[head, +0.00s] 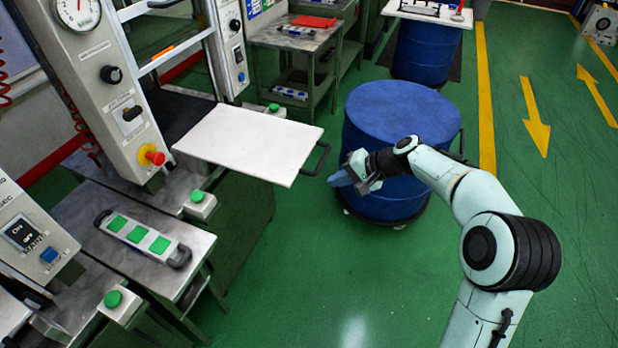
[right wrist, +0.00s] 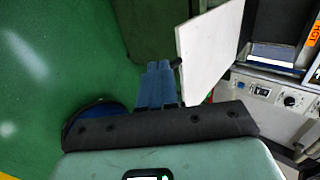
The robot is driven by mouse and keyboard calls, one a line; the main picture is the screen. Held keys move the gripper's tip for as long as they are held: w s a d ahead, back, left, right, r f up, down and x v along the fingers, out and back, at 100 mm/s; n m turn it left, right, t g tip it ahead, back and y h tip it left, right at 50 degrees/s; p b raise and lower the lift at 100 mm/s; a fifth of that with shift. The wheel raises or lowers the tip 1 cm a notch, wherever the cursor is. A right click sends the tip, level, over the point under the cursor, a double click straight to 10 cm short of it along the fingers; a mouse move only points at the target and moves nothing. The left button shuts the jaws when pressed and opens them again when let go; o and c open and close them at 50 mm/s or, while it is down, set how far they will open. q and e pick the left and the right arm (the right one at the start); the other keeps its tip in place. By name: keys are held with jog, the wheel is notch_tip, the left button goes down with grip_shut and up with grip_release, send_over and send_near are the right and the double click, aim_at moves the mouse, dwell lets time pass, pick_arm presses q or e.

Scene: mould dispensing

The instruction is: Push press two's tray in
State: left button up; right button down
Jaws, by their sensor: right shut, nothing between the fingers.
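A white, flat tray (head: 245,143) sticks out of the press with the gauge at the left. It has a black handle (head: 317,158) on its outer edge. I cannot read which press number this is. My right gripper (head: 335,180) has blue fingers, is shut and empty, and points left, just right of the handle. In the right wrist view the shut fingers (right wrist: 159,68) are close beside the handle (right wrist: 176,63) and the white tray (right wrist: 207,50). I cannot tell whether the fingers touch the handle. My left gripper is not in view.
A blue drum (head: 402,112) on a wheeled base stands behind my right gripper. A side table (head: 125,255) holds a strip with green pads in front of the press. Green buttons (head: 197,196) sit beside it. The green floor (head: 330,270) at the front is clear.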

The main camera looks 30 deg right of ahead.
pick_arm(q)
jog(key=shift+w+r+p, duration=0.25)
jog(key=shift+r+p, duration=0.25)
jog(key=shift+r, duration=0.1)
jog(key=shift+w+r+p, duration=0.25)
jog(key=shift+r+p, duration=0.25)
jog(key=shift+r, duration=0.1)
pick_arm(e)
jog(key=w+a+r+x, duration=0.1)
jog(key=r+x, duration=0.1)
jog(key=x, duration=1)
jog(key=shift+w+a, duration=0.25)
jog(key=shift+f, duration=0.15)
